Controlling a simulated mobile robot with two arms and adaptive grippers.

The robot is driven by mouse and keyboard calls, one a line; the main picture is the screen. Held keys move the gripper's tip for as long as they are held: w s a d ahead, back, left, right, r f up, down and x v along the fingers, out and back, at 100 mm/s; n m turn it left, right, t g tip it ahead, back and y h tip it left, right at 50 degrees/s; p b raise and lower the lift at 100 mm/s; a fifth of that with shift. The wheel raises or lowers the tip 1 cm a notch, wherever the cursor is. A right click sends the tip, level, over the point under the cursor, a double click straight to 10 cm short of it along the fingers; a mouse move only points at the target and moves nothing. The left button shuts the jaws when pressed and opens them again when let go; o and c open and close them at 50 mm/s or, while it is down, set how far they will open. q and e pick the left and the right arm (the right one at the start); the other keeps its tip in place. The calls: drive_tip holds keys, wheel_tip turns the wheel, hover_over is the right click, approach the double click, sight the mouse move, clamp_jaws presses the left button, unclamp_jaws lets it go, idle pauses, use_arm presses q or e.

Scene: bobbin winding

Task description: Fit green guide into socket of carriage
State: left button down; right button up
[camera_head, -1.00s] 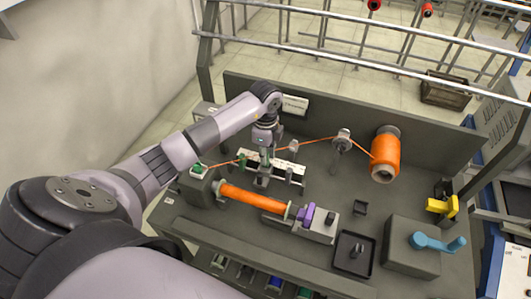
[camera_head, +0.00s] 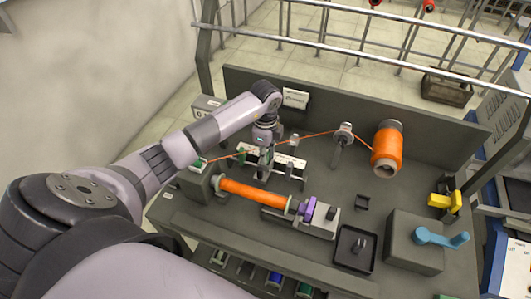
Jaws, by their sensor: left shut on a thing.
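My left gripper (camera_head: 264,165) points down at the white-topped carriage assembly (camera_head: 291,167) behind the orange bobbin. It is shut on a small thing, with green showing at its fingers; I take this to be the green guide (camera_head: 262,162). The fingers hide most of the guide and the part of the carriage below. I cannot tell whether the guide is in the socket or just above it. The orange thread runs past the gripper from the left. My right gripper is not in view.
The orange bobbin (camera_head: 252,194) lies in front, with a purple part (camera_head: 308,210) at its right end. An orange spool (camera_head: 387,148) and a thread post (camera_head: 343,138) stand right. A black tray (camera_head: 355,249) and a blue-handled box (camera_head: 415,243) are front right.

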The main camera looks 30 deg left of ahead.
use_arm(q)
drive_tip(key=c, duration=1.4)
unclamp_jaws()
wheel_tip(320, 180, up, 12)
